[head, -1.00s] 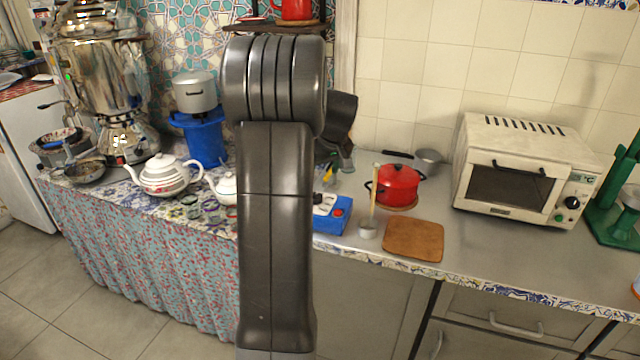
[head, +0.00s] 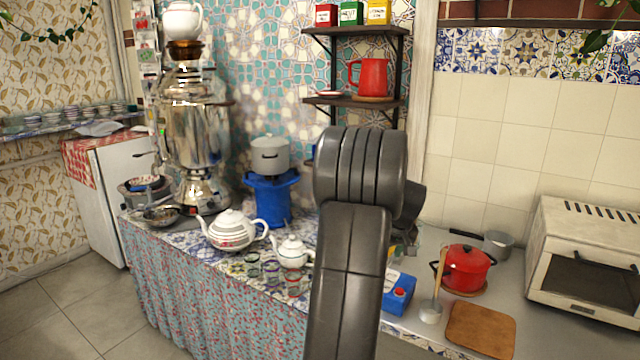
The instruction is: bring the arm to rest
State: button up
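My dark grey arm stands upright in front of the counter in the head view and hides part of it. My gripper is not clearly visible; a dark part shows behind the arm's upper joint, but no fingertips can be made out. The silver samovar (head: 195,135) stands at the left on the cloth-covered table, with a white teapot (head: 181,20) on its top. A larger white teapot (head: 232,231) with bands and a smaller white teapot (head: 291,252) stand on the table. Several small glasses (head: 271,268) stand near them.
A red pot (head: 466,268), a ladle (head: 432,308), a wooden board (head: 481,330) and a white toaster oven (head: 590,262) are on the grey counter. A grey pot (head: 270,155) sits on a blue stand (head: 271,200). Shelves (head: 352,101) hold a red jug (head: 370,78) and tins.

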jog(key=p+x, duration=0.1)
jog(key=x, duration=0.7)
jog(key=shift+w+f, duration=0.1)
jog(key=shift+f, duration=0.15)
